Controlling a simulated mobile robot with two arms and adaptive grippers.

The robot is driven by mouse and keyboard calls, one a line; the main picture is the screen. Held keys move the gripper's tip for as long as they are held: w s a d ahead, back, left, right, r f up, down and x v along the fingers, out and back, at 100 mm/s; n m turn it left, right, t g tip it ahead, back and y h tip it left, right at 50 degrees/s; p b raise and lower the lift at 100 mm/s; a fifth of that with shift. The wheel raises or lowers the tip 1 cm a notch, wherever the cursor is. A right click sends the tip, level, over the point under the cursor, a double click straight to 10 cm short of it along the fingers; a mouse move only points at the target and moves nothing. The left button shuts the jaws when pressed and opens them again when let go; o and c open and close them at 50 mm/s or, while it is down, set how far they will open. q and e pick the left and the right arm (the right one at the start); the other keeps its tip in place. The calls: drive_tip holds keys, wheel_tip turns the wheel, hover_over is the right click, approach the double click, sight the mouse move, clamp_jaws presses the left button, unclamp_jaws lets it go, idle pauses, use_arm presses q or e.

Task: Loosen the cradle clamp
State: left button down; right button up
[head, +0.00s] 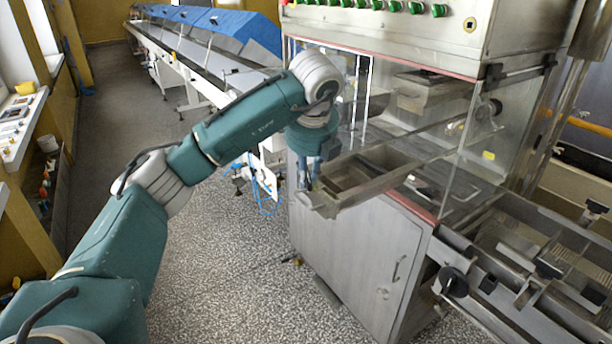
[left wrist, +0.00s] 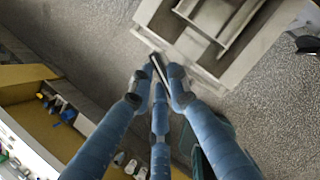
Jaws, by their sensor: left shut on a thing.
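My left gripper (head: 308,186) reaches down at the left corner of a metal trough-like cradle (head: 372,178) that juts out of the machine. In the left wrist view the blue fingers of the gripper (left wrist: 158,84) are closed together on a small dark bar (left wrist: 158,66), which looks like the cradle clamp's handle. The bar sits close beside the corner of the cradle (left wrist: 146,36). In the head view my wrist and fingers hide the clamp. I cannot tell whether the clamp is tight or loose. My right gripper is in neither view.
The machine's steel cabinet (head: 355,240) stands below the cradle, with clear panels above it. A mesh conveyor section (head: 530,250) extends at the lower right. A long blue-covered conveyor (head: 232,30) runs behind.

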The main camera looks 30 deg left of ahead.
use_arm(q)
drive_tip(key=n, duration=0.1)
drive_tip(key=n+p, duration=0.1)
drive_tip(key=shift+r+n+g+y, duration=0.2)
drive_tip(key=shift+n+g+y, duration=0.1)
drive_tip(key=shift+y, duration=0.1)
drive_tip(key=shift+d+n+g+p, duration=0.1)
drive_tip(key=shift+n+g+p, duration=0.3)
drive_tip(key=shift+n+p, duration=0.6)
drive_tip(key=shift+w+f+n, duration=0.1)
drive_tip(key=shift+f+n, duration=0.05)
drive_tip(key=shift+n, duration=0.25)
drive_tip(key=c, duration=1.7)
unclamp_jaws()
drive_tip(key=shift+o, duration=0.2)
drive_tip(key=shift+r, duration=0.2)
drive_tip(key=v, duration=1.1)
drive_tip(key=shift+d+r, duration=0.2)
drive_tip(key=shift+d, duration=0.1)
drive_tip(key=shift+f, duration=0.1)
